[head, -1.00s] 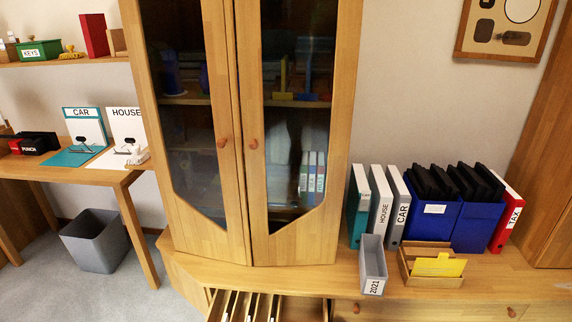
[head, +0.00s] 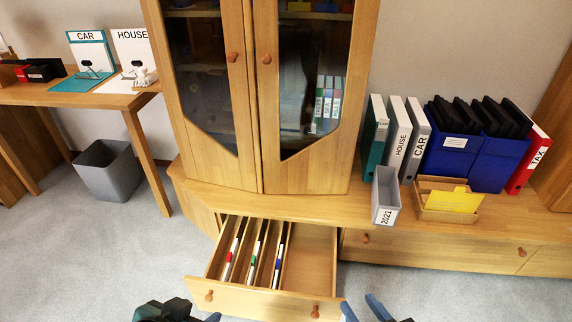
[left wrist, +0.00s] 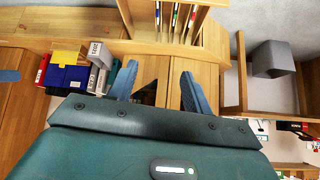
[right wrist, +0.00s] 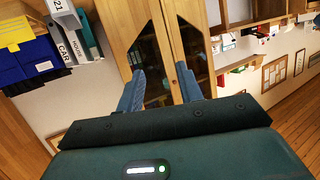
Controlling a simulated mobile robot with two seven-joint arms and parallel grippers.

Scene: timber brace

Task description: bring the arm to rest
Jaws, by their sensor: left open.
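My left gripper (head: 212,317) shows only in part at the bottom edge of the head view, in front of the open drawer. In the left wrist view its two blue fingers (left wrist: 158,92) stand apart with nothing between them. My right gripper (head: 364,309) also shows in part at the bottom edge of the head view, right of the drawer front. In the right wrist view its blue fingers (right wrist: 160,88) are apart and empty, with the cabinet behind them. Most of both arms is out of the head view.
The open drawer (head: 255,297) holds several upright folders and juts out into the room. Behind it stands a glass-door cabinet (head: 222,165). Binders, a grey 2021 box (head: 386,214) and a wooden tray (head: 437,214) stand on the sideboard. Carpet at left is clear beside the bin (head: 107,171).

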